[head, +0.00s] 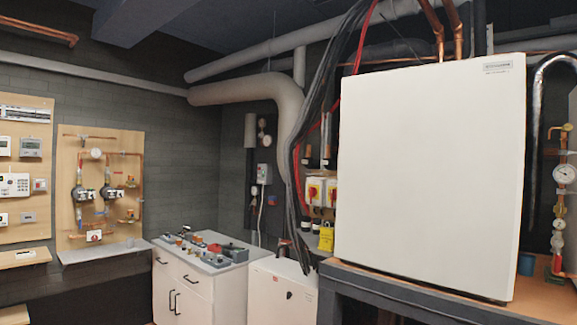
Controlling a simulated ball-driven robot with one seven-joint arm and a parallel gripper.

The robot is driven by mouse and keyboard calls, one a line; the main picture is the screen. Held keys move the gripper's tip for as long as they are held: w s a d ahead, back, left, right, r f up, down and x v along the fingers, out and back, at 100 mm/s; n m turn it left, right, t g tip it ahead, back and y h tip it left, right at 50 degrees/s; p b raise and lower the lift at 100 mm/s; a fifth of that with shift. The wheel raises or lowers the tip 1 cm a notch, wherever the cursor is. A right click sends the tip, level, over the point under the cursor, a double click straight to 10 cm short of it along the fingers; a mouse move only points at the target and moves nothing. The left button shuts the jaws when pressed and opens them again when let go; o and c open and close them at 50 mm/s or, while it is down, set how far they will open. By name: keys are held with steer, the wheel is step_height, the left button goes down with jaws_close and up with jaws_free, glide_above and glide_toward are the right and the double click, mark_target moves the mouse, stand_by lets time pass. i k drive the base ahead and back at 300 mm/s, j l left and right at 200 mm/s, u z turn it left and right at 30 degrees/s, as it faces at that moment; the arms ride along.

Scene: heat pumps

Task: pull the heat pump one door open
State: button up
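A large white box-shaped unit (430,170) stands on a dark-framed bench at the right and looks like a heat pump. Its wide front panel is flat and appears shut, with no handle visible on it. A small label (497,66) sits near its top right corner; the text is too small to read. A lower white unit (283,297) with a small dark knob or mark stands to its left, partly cut off by the bottom edge. I cannot tell which one is heat pump one. My gripper is not in view.
The bench (400,297) has a dark front edge. A white cabinet (184,285) with black handles carries loose fittings. Black cables (320,110) hang left of the large unit. Gauges (564,173) and copper pipes are at the far right. Wooden panels (100,185) hold equipment on the left.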

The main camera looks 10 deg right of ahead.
mark_target(430, 157)
steer(key=i+j, duration=0.1)
steer(key=i, duration=1.65)
steer(key=j+u, duration=0.05)
